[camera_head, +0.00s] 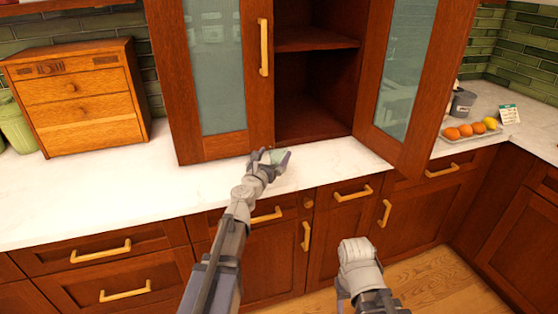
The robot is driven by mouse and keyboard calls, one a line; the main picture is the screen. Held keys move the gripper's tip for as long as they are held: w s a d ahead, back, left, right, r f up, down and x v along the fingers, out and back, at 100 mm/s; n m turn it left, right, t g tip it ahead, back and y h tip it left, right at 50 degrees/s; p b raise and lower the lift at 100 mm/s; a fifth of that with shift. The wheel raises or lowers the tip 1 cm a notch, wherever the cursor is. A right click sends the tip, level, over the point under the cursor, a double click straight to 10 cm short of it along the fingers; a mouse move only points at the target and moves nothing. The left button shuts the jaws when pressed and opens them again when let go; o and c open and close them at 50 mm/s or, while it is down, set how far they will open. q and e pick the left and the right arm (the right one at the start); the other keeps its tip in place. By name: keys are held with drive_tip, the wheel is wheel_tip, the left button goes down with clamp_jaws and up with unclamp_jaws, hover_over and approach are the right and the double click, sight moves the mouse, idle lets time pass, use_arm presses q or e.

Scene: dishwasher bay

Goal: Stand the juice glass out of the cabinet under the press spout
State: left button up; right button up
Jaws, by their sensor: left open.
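My left gripper (275,154) is open at the counter, in front of the open cabinet (313,95). A small pale green, see-through thing (277,157) shows between its fingers. It may be the juice glass, but it is too small and too covered to be sure. The cabinet's visible shelf and floor look empty. A grey piece (462,103) on the right counter, partly behind the cabinet's right door, may belong to the press; no spout is clear. Of my right arm, only links show at the bottom; its fingers do not show.
The cabinet's glass doors (215,65) (400,75) flank the opening, and the right one swings out over the counter. A tray (470,136) of oranges and a lemon lies at right beside a small card (509,114). A wooden drawer box (80,95) stands left. The front-left counter (110,190) is clear.

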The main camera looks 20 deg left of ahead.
sight(282, 145)
use_arm(q)
drive_tip(key=shift+w+d+r, duration=0.1)
drive_tip(key=shift+w+d, duration=0.05)
drive_tip(key=shift+w, duration=0.95)
drive_tip(key=shift+w+d+f, duration=0.1)
drive_tip(key=shift+w+d, duration=0.1)
drive_tip(key=shift+w, duration=0.95)
drive_tip(key=shift+w+d+r, duration=0.1)
drive_tip(key=shift+w+d, duration=0.05)
drive_tip(key=shift+w, duration=0.95)
drive_tip(key=shift+s, duration=0.1)
drive_tip(key=shift+c, duration=0.7)
drive_tip(key=c, duration=1.4)
drive_tip(key=shift+r, duration=0.1)
wheel_tip(282, 145, up, 10)
drive_tip(key=p, duration=1)
drive_tip(key=shift+r, duration=0.1)
